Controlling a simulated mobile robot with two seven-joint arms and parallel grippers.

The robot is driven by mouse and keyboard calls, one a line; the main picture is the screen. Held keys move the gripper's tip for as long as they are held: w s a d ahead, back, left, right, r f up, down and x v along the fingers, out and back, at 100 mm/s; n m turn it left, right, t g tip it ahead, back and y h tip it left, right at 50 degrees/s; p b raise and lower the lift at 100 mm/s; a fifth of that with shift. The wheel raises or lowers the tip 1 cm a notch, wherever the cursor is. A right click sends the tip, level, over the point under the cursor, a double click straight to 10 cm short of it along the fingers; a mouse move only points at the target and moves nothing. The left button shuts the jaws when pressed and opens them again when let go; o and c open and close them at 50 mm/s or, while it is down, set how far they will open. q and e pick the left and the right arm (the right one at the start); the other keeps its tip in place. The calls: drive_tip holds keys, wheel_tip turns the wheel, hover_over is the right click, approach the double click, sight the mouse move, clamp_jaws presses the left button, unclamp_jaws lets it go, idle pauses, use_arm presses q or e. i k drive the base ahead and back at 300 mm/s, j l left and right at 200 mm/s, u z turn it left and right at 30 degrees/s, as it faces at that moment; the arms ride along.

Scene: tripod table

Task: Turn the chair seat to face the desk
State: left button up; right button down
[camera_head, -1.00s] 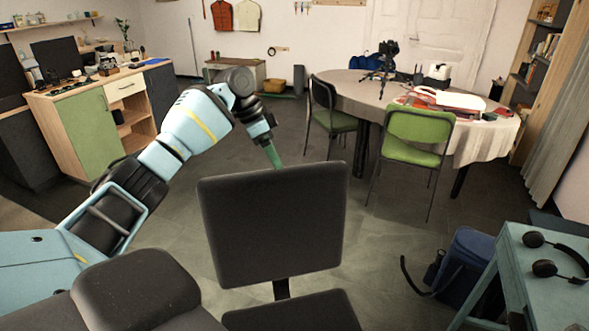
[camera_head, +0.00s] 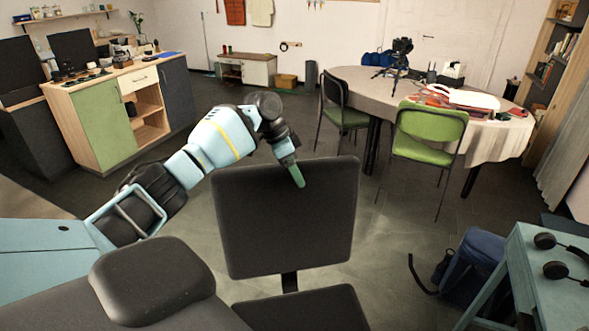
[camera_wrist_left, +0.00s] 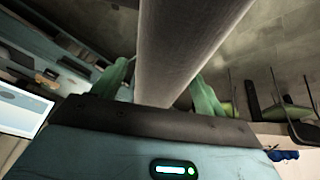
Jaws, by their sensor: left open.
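The dark grey office chair stands in front of me, its upright backrest (camera_head: 285,225) at lower middle and part of its seat (camera_head: 305,312) below. My left gripper (camera_head: 297,178) is at the backrest's top edge, with one green finger in front of the near face; the other is hidden. In the left wrist view, the open fingers (camera_wrist_left: 163,85) stand either side of the backrest (camera_wrist_left: 185,40). Whether they touch it I cannot tell. A teal desk (camera_head: 530,275) is at the lower right. My right gripper is out of view.
Headphones (camera_head: 565,257) lie on the teal desk, with a blue bag (camera_head: 475,270) beside it. A round table with a pale cloth (camera_head: 500,145) and green chairs (camera_head: 425,130) stands behind. A wooden cabinet (camera_head: 100,125) is at the left. Grey floor lies open between.

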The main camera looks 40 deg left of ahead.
sight(268, 226)
drive_tip(key=k+u, duration=0.2)
drive_tip(key=u, duration=0.25)
drive_tip(key=k+j+u, duration=0.1)
drive_tip(key=u, duration=0.3)
drive_tip(key=k+j+u, duration=0.1)
drive_tip(key=u, duration=0.35)
drive_tip(key=k+j, duration=0.05)
drive_tip(key=k, duration=0.05)
